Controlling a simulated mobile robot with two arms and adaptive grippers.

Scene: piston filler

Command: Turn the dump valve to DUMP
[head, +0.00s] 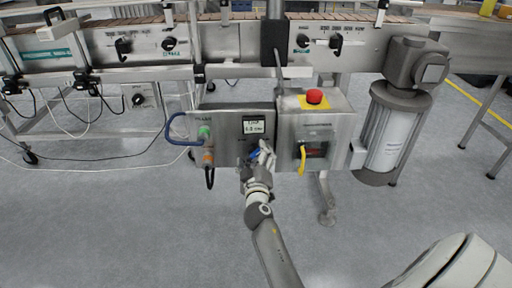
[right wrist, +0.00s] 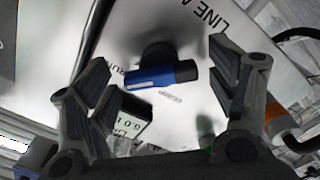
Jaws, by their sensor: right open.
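The valve handle (right wrist: 152,77), a short blue bar with a dark end, is on the grey panel in the right wrist view. Its blue end points toward a partly hidden label that seems to start "RU"; a smaller label (right wrist: 170,97) beside it is too small to read surely. In the head view a bit of the blue handle (head: 254,154) shows on the control box (head: 228,126), partly hidden by my gripper. My right gripper (head: 262,152) is open in front of it. In the right wrist view its fingers (right wrist: 165,92) stand on either side of the handle, apart from it. My left gripper is not in view.
A lit display (head: 254,124) sits above the handle. Green and orange fittings (head: 206,145) with a blue hose (head: 176,128) are at the left. To the right is a box with a red button (head: 314,96) and a yellow lever (head: 302,158). The conveyor (head: 220,45) runs behind.

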